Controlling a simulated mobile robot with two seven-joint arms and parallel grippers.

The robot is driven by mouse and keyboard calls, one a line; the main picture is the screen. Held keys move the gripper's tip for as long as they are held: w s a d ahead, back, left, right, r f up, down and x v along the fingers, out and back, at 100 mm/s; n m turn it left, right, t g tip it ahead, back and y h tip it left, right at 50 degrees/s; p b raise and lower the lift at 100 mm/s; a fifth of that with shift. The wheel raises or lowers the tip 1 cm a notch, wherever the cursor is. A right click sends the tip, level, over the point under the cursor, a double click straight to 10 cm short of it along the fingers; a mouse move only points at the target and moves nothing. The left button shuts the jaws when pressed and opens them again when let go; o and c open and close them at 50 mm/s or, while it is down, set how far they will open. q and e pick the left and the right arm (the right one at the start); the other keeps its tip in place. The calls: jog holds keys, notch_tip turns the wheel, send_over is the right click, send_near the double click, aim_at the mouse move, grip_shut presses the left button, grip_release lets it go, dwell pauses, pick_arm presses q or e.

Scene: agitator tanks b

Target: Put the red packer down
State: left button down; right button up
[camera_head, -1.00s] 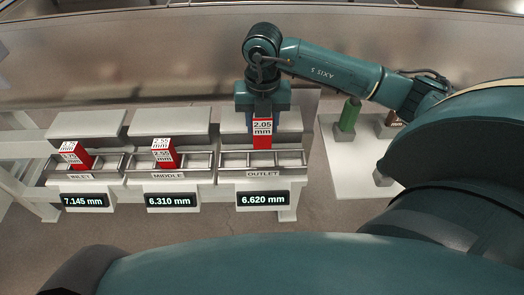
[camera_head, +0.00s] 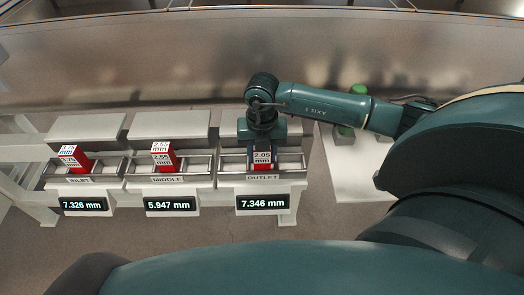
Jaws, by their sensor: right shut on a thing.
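The red packer (camera_head: 263,158), labelled 2.05 mm, is in the rail frame of the outlet station (camera_head: 288,155). My right gripper (camera_head: 262,148) is shut on it from above, with a finger on either side. The packer looks upright and low between the rails; whether its underside touches the bottom is hidden. The outlet display (camera_head: 263,201) reads 7.346 mm. My left gripper is not in view.
The inlet station holds a red packer (camera_head: 74,158) and the middle station holds another (camera_head: 164,155), labelled 2.55 mm. Their displays read 7.326 mm (camera_head: 85,206) and 5.947 mm (camera_head: 171,204). A white table (camera_head: 350,183) with a green object (camera_head: 346,131) stands to the right.

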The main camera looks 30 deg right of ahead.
jog(key=o, duration=1.1)
jog(key=shift+f, duration=0.1)
jog(key=shift+c, duration=0.2)
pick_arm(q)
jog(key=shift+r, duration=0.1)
pick_arm(e)
jog(key=shift+r+p, duration=2.9)
jog(key=shift+r, duration=0.9)
jog(key=shift+w+r, duration=0.1)
jog(key=shift+r, duration=0.4)
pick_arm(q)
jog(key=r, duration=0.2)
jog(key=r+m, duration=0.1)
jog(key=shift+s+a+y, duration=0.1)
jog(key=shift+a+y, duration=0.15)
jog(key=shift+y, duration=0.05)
pick_arm(e)
notch_tip(320, 180, up, 12)
